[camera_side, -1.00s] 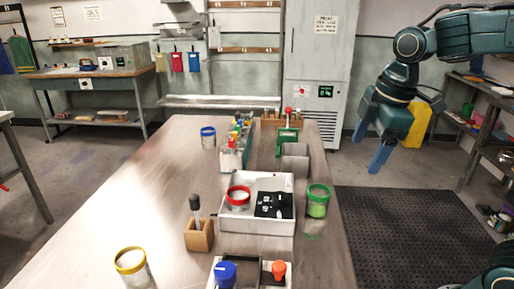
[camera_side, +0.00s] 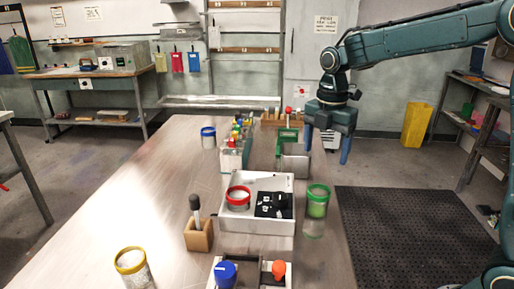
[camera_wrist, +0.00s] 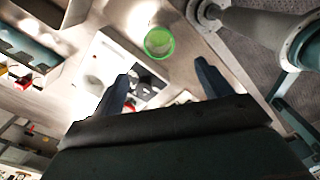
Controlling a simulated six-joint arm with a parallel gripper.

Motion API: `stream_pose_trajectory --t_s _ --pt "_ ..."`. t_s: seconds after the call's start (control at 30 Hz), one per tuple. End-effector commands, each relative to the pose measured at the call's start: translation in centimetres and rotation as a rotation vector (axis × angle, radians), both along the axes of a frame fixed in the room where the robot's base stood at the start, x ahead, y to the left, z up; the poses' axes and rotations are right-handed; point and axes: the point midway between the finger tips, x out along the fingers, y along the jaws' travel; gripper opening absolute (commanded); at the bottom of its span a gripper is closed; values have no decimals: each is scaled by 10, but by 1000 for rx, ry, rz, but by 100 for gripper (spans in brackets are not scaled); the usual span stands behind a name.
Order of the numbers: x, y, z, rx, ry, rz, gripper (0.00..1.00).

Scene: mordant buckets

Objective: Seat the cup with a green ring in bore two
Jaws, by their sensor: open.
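The cup with a green ring (camera_side: 317,208) stands upright on the table's right side, just right of a white box (camera_side: 257,222). It also shows in the wrist view (camera_wrist: 159,43), ahead of the fingers. The box holds a red-ringed cup (camera_side: 238,197) at its left and a black panel with white marks (camera_side: 272,205) at its right; I cannot read which bore is two. My gripper (camera_side: 327,146) is open and empty, pointing down, above and behind the green-ringed cup. Its two fingers also show in the wrist view (camera_wrist: 165,72), apart, with nothing between them.
A blue-ringed cup (camera_side: 208,138) and a yellow-ringed cup (camera_side: 132,264) stand at the left. A wooden block with a dropper (camera_side: 199,236) is left of the box. A rack of coloured caps (camera_side: 236,150) and a grey container (camera_side: 294,167) stand behind.

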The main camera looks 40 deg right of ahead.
Motion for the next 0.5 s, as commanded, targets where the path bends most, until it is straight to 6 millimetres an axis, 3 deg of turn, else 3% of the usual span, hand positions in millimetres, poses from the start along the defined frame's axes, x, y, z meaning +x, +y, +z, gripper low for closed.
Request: stream_pose_trajectory --t_s 0.23,0.5 --pt "0 0 -20 0 3 -2 77" --pt "-1 0 -60 0 4 -2 77"
